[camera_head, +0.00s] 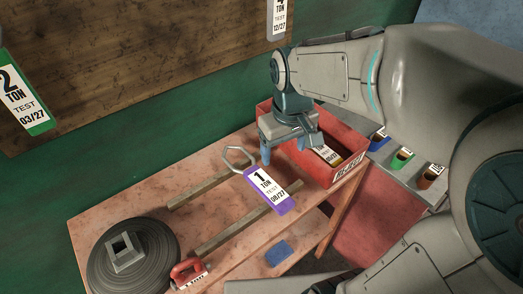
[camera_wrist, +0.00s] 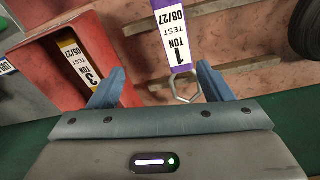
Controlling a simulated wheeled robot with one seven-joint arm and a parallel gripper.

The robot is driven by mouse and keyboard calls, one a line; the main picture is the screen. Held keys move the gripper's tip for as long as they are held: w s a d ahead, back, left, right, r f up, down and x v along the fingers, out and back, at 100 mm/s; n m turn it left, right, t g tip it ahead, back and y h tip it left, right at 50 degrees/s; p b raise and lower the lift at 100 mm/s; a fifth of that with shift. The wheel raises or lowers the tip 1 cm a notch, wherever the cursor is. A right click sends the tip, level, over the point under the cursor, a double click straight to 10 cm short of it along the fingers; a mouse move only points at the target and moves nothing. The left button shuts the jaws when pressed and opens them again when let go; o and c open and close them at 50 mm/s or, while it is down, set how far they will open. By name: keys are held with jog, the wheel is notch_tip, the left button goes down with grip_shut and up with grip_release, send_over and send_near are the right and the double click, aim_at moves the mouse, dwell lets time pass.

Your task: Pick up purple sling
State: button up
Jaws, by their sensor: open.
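The purple sling (camera_head: 286,207) lies across wooden slats on the pinkish table, with a white label reading 1 TON TEST 08/27 and a metal ring at its far end. In the wrist view the purple sling (camera_wrist: 182,69) is at upper centre, its ring lying between the finger tips and the palm in the picture. My gripper (camera_head: 283,151) is open and empty, above the table to the right of the ring, beside the red bin. In the wrist view my gripper (camera_wrist: 160,71) has both blue fingers apart, the left one overlapping the bin's edge.
The red bin (camera_head: 309,163) holds a yellow sling labelled 3 TON (camera_wrist: 72,45). A dark round disc (camera_head: 105,270) and a red shackle (camera_head: 185,271) are at lower left. A blue block (camera_head: 279,253) lies lower down. Labelled slings hang on the wooden board (camera_head: 150,50).

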jog(key=n+g, duration=0.1)
jog(key=n, duration=0.1)
send_over(260, 178)
jog(key=f, duration=0.2)
notch_tip(260, 178, down, 14)
jog(key=shift+d+r+p, duration=0.1)
jog(key=shift+p, duration=0.6)
jog(key=shift+s, duration=0.1)
jog(key=shift+c, duration=0.3)
jog(key=c, duration=1.3)
jog(key=shift+r, duration=0.2)
